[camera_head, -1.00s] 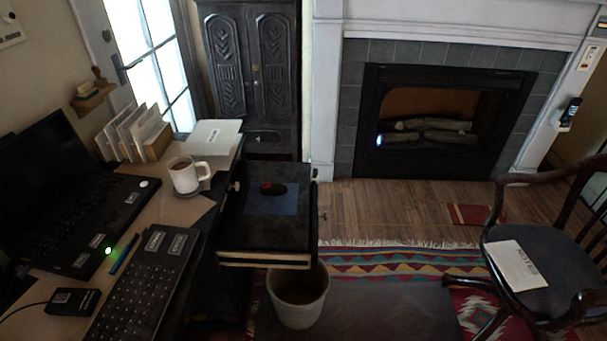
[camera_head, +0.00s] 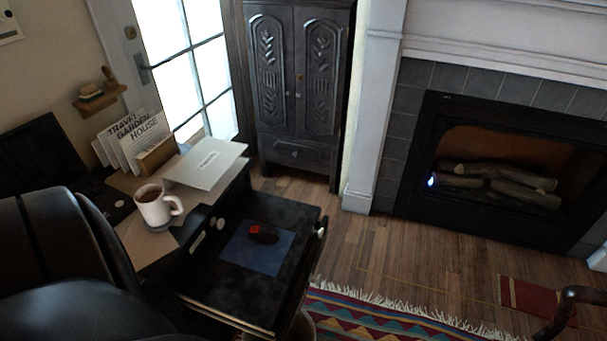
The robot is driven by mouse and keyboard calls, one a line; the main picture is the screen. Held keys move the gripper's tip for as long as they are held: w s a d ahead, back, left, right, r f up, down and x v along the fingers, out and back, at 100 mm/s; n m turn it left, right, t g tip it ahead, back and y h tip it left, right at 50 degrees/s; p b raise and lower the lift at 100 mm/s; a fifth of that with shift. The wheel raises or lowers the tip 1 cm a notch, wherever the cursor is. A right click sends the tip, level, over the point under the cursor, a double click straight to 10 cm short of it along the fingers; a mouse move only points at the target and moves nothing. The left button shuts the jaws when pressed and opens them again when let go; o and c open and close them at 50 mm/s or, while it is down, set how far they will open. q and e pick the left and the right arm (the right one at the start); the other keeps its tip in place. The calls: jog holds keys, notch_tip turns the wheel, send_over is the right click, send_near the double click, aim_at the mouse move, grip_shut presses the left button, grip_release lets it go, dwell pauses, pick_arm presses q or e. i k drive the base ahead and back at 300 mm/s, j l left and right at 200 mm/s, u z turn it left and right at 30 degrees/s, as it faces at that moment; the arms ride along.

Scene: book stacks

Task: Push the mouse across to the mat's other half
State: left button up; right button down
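A small dark mouse with a red part (camera_head: 263,235) sits on a blue mat (camera_head: 252,262), towards the mat's far side. The mat lies on a black pull-out surface (camera_head: 208,283) beside the desk.
A white mug (camera_head: 154,206) with a brown drink stands on the desk near the black surface. Upright booklets in a wooden holder (camera_head: 156,154) and a white folder (camera_head: 206,163) lie behind it. A dark cabinet (camera_head: 297,90) and a fireplace (camera_head: 497,170) stand beyond open wooden floor.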

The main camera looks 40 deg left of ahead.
aim_at(267, 235)
jog(key=i+u, duration=0.25)
jog(key=i, duration=0.25)
jog(key=i+l+u, duration=0.2)
jog(key=i, duration=0.3)
jog(key=i+l+u, duration=0.25)
jog(key=i, duration=0.25)
jog(key=i+j+u, duration=0.1)
jog(key=i+u, duration=0.25)
jog(key=i, duration=0.15)
jog(key=i+u, duration=0.35)
jog(key=i, duration=0.15)
jog(key=i+l+u, duration=0.35)
jog(key=u, duration=0.4)
jog(key=i+u, duration=0.15)
jog(key=u, duration=0.65)
jog(key=i+l+u, duration=0.1)
jog(key=u, duration=0.3)
